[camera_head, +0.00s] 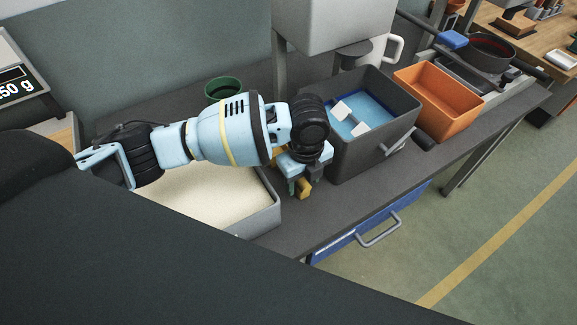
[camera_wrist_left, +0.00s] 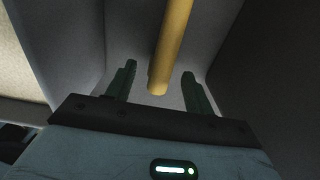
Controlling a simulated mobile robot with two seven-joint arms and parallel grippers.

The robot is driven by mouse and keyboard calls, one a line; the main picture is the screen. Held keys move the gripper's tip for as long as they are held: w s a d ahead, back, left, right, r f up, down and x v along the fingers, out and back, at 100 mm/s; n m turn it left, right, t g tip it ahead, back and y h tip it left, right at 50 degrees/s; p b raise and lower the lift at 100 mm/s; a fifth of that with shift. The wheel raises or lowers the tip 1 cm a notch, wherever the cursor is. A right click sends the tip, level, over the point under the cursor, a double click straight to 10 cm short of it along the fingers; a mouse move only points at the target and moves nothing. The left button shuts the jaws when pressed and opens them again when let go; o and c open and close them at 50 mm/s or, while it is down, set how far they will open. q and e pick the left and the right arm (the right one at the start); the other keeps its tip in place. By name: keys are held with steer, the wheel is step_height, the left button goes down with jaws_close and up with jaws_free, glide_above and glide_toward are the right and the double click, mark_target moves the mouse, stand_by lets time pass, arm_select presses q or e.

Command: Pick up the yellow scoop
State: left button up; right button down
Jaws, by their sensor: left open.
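The yellow scoop shows only in part. In the head view a short yellow piece (camera_head: 304,188) sticks out at my left gripper (camera_head: 299,187), just right of the tray of pale grains (camera_head: 205,198). In the left wrist view its yellow handle (camera_wrist_left: 172,45) is a plain rod that comes down between the two dark fingers of my left gripper (camera_wrist_left: 160,85). The fingers are open, with a gap showing on each side of the handle. The scoop's bowl is not clearly seen; my arm hides much of that spot. My right gripper is not in view.
A dark grey bin (camera_head: 375,125) with blue and white contents stands close right of the gripper. An orange bin (camera_head: 440,100) is beyond it. A green cup (camera_head: 222,88) stands behind my arm. A blue drawer (camera_head: 340,240) is under the bench's front edge.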

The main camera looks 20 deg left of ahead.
arm_select(q)
steer(key=shift+f, duration=1.5)
steer(key=shift+c, duration=0.2)
steer(key=c, duration=1)
steer(key=shift+r, duration=0.1)
steer(key=shift+c, duration=0.2)
